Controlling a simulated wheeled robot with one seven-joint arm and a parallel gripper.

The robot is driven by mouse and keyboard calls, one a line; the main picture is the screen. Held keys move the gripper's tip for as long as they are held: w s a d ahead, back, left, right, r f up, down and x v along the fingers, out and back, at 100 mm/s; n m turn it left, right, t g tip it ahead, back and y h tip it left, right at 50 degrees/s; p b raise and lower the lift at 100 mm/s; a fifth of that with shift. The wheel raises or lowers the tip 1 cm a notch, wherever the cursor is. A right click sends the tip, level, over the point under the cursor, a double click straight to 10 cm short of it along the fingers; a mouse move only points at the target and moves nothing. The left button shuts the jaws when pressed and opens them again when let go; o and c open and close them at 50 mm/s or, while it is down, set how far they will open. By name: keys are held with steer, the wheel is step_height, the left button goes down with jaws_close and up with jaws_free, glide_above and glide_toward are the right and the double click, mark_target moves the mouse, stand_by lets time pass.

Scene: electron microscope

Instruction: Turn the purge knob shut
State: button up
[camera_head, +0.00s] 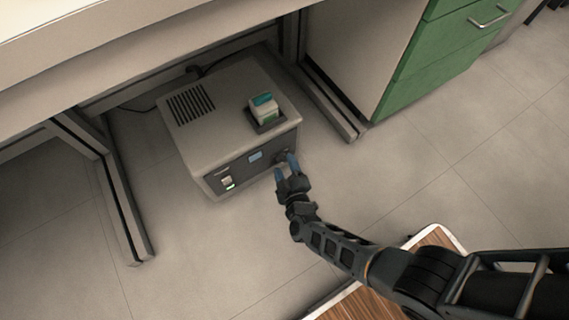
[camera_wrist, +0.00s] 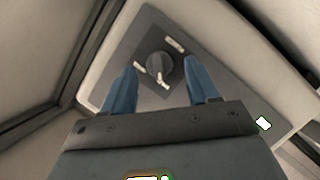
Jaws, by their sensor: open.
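The purge knob (camera_wrist: 159,66) is a dark round knob with a pale pointer mark, on a dark square plate on the front panel of a grey box (camera_head: 215,135). Light label marks lie around it. In the head view the knob is largely hidden by my gripper (camera_head: 287,166). In the wrist view my gripper (camera_wrist: 160,88) has its two blue fingers apart, one to each side of the knob and a little below it in the picture. No contact with the knob shows. The gripper is empty.
The box stands on the floor under a bench (camera_head: 130,45), between bench legs. A small teal-and-white container (camera_head: 264,106) sits in a dark holder on top. A green-fronted cabinet (camera_head: 425,65) stands to the right. Floor in front is open.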

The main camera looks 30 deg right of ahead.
steer(key=p+v, duration=0.2)
steer(key=v, duration=0.4)
steer(key=shift+s, duration=0.3)
steer(key=shift+a+r, duration=0.1)
steer(key=shift+r, duration=0.05)
